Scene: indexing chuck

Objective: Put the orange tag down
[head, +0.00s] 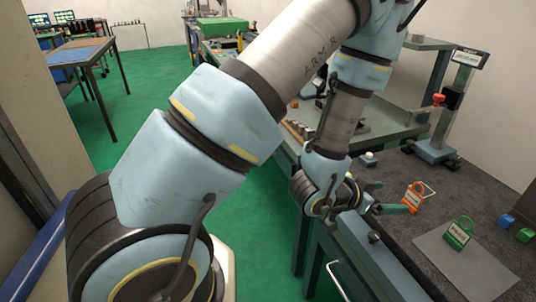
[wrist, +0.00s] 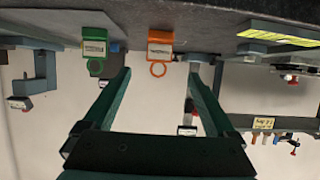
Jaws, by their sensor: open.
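The orange tag (head: 413,197), with a pale label and a ring on top, stands upright on the dark bench top (head: 395,170). It also shows in the wrist view (wrist: 160,38), upside down. My gripper (head: 384,199) is open and empty, just left of the orange tag in the head view. In the wrist view the orange ring appears ahead, between the spread green fingertips (wrist: 158,74), and no finger is seen touching it. The green tag (head: 459,233) stands on a grey mat (head: 462,268) to the right, and shows left of the orange tag in the wrist view (wrist: 95,47).
A blue block (head: 506,220) and a green block (head: 525,236) sit at the bench's right edge. A post stand (head: 450,110) with a red knob rises at the back. A small pale-topped button (head: 369,159) lies behind my gripper. Dark bench surface is free behind the tags.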

